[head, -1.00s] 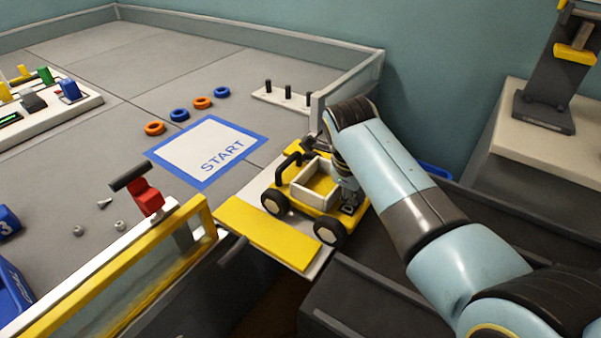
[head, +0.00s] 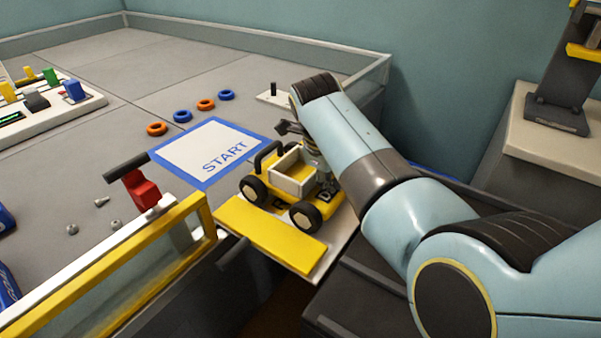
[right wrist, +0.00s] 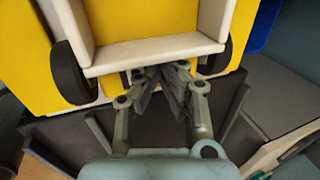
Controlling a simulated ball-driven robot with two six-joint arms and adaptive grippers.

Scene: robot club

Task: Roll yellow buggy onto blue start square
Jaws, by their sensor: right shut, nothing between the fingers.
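The yellow buggy (head: 290,181) has dark wheels, a white open tray and a black bar at its front. It stands upright at the lower right of the blue-bordered START square (head: 205,150), close to its edge but outside it. The square is flat on the grey floor and empty. My right gripper (right wrist: 165,74) is shut and empty, with its tips at the buggy's rear edge, under the white tray's rim. In the head view my right arm and the buggy partly hide it. The buggy's yellow body (right wrist: 140,20) fills the top of the right wrist view. My left gripper is out of view.
A yellow-framed gate (head: 110,280) with a red latch (head: 145,192) is at left. Orange and blue rings (head: 206,104) and a peg board (head: 265,97) lie beyond the square.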

